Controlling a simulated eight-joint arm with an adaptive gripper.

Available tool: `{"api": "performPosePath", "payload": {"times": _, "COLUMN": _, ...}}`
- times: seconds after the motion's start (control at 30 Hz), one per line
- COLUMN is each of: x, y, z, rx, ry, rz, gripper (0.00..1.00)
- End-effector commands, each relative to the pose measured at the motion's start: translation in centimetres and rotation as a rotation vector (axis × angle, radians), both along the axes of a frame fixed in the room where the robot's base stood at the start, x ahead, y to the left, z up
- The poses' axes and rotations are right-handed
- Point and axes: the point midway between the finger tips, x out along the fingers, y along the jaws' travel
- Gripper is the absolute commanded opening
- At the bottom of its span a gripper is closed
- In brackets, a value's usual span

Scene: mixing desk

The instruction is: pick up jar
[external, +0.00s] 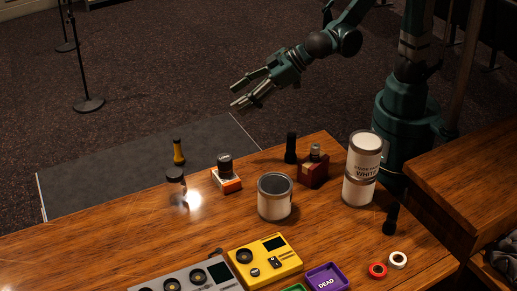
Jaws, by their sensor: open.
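A small jar (176,187) with a dark lid stands near the desk's back left edge, with a bright glare beside its lower part. My gripper (234,94) is open and empty, with its two fingers apart and pointing left. It hangs in the air, above and to the right of the jar in the picture, and touches nothing. The gap between the fingers is clear.
To the right are an orange-and-white box (227,183), an open grey can (274,205), a red-brown bottle (313,172) and a tall white can (360,185). A yellow device (280,265) lies in front.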

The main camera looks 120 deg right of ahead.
Motion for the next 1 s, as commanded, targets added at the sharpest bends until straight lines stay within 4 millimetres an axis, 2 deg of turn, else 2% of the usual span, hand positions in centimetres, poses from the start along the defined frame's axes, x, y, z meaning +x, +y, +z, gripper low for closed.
{"api": "performPosePath", "payload": {"times": 0.1, "x": 2.1, "y": 0.3, "z": -1.4, "rx": -0.007, "ry": -0.026, "rz": -0.01, "gripper": 0.57}}
{"api": "performPosePath", "payload": {"times": 0.4, "x": 6.9, "y": 1.2, "z": -4.7, "rx": -0.018, "ry": -0.098, "rz": -0.031, "gripper": 0.57}}
{"api": "performPosePath", "payload": {"times": 1.0, "x": 15.1, "y": 3.8, "z": -12.7, "rx": -0.029, "ry": -0.244, "rz": -0.05, "gripper": 0.57}}
